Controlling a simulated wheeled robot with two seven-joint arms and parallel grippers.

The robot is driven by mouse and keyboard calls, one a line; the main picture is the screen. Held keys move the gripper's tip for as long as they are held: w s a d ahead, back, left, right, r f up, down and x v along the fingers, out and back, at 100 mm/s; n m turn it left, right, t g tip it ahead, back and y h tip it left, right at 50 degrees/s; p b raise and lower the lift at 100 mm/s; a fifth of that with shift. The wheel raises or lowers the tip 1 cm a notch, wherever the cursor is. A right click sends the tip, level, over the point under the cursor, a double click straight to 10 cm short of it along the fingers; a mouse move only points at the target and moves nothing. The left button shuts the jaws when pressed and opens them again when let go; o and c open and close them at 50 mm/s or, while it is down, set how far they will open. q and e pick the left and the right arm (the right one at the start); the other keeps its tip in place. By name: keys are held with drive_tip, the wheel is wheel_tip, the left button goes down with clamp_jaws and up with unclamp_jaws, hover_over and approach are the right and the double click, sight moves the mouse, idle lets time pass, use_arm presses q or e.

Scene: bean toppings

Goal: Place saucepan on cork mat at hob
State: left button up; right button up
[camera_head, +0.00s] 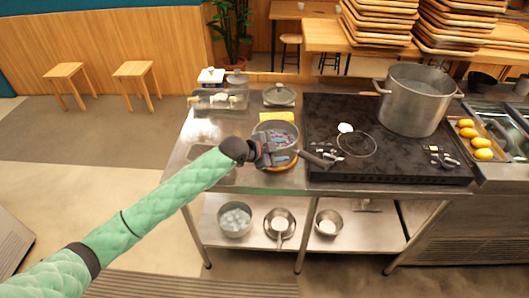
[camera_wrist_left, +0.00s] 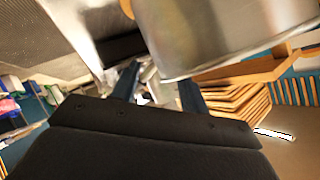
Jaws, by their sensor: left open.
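The saucepan (camera_head: 276,127) is a round steel pan at the counter's front, left of the hob. Its dark handle (camera_head: 312,158) points right towards the hob's edge. The round orange-brown cork mat (camera_head: 288,163) shows just below the pan, partly hidden by the pan and my gripper. I cannot tell how fully the pan rests on it. My left gripper (camera_head: 268,152) is open at the pan's near side. In the left wrist view, its two fingers (camera_wrist_left: 158,88) are apart, with a shiny metal wall (camera_wrist_left: 220,35) close above them. My right gripper is not in view.
The black hob (camera_head: 390,150) bears a large stockpot (camera_head: 416,100). The counter's left front is fairly clear.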

use_arm(q)
drive_tip(key=b+v, duration=0.2)
drive_tip(key=v, duration=0.7)
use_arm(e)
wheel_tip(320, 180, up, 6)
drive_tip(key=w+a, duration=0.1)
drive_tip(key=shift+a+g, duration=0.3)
